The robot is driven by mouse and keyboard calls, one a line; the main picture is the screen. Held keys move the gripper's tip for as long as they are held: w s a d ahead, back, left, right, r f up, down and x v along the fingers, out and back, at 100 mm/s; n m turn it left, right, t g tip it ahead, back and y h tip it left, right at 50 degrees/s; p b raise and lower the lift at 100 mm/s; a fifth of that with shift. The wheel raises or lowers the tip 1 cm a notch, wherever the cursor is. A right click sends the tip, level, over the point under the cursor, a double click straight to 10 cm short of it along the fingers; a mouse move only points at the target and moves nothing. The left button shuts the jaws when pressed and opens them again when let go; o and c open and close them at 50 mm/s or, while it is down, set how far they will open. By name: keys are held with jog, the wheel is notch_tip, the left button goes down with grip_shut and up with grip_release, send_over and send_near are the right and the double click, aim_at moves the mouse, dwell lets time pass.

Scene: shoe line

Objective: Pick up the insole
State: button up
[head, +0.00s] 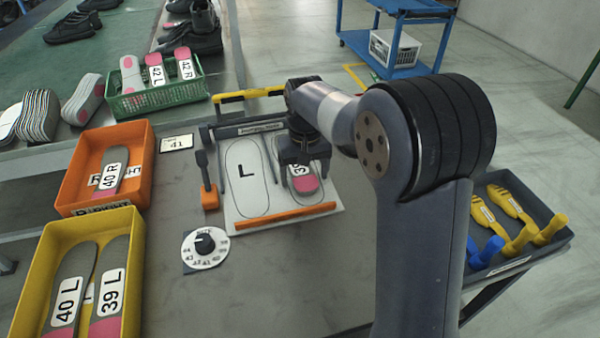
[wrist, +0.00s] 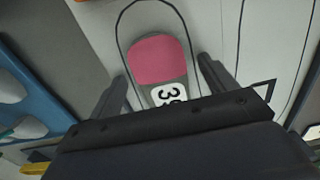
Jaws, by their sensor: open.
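A grey insole with a pink end (head: 306,184) lies on the right-hand outline of the white board (head: 275,212). Its white label reads "3" and a partly hidden second character. My gripper (head: 303,170) is over this insole and hides its upper part in the head view. In the wrist view, the insole (wrist: 160,62) lies between the two open fingers of my gripper (wrist: 164,78), with one finger on each side and gaps between. The gripper body hides the rest of it. I cannot tell how high the fingertips are above the board.
An orange bin (head: 140,150) holds an insole marked 40 R. A yellow bin (head: 140,235) holds insoles marked 40 L and 39 L. A dark tray (head: 545,235) is at right.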

jog(key=shift+c, duration=0.6)
jog(key=c, duration=1)
jog(key=shift+o, duration=0.2)
